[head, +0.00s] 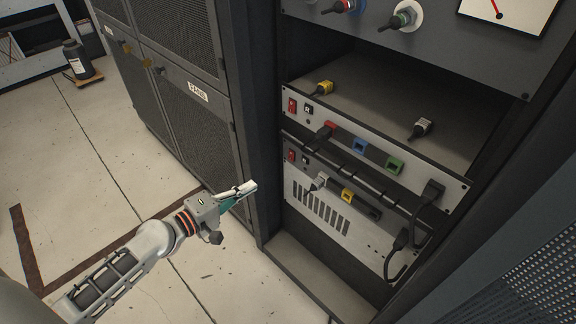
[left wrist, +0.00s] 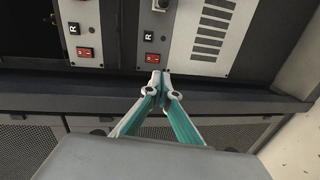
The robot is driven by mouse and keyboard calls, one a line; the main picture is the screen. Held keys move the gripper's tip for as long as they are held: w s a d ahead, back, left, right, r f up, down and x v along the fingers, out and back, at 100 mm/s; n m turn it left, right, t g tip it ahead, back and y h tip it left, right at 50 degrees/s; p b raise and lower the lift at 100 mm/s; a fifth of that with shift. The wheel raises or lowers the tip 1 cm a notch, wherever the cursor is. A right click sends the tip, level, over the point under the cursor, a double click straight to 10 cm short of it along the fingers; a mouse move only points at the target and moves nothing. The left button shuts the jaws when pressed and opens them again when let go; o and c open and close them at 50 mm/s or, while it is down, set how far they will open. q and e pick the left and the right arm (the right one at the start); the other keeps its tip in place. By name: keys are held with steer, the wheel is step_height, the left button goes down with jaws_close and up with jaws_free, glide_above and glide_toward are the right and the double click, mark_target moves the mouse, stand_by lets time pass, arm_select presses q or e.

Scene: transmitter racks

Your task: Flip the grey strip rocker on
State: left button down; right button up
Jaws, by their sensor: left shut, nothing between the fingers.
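Two strips sit one above the other in the open rack. The upper one (head: 365,132) is light grey, with a red rocker (head: 292,105) at its left end. The lower one looks darker, with a red rocker (head: 291,156) at its left end. Which one counts as the grey strip, and how the rockers are set, I cannot tell. My left gripper (head: 252,187) is shut and empty, left of and below the lower rocker. In the left wrist view its tips (left wrist: 160,76) are just below one red rocker (left wrist: 152,58); another rocker (left wrist: 84,52) is further left. My right gripper is not in view.
Plugs, cables and coloured sockets crowd the strips; a black cable (head: 398,245) hangs at the lower right. A slotted panel (head: 322,212) lies below the lower rocker. A closed cabinet (head: 165,75) stands left. Floor around my left arm is clear.

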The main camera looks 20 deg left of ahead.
mark_target(290, 159)
arm_select(q)
steer(key=shift+w+a+r+n, duration=0.1)
steer(key=shift+w+a+n, duration=0.35)
steer(key=shift+w+n, duration=0.1)
steer(key=shift+w, duration=0.1)
steer(key=x, duration=1.2)
steer(key=shift+w+d, duration=0.1)
steer(key=shift+w, duration=0.1)
steer(key=shift+w+d, duration=0.15)
steer(key=shift+w, duration=0.2)
steer(key=shift+w+d, duration=0.1)
steer(key=shift+w, duration=0.2)
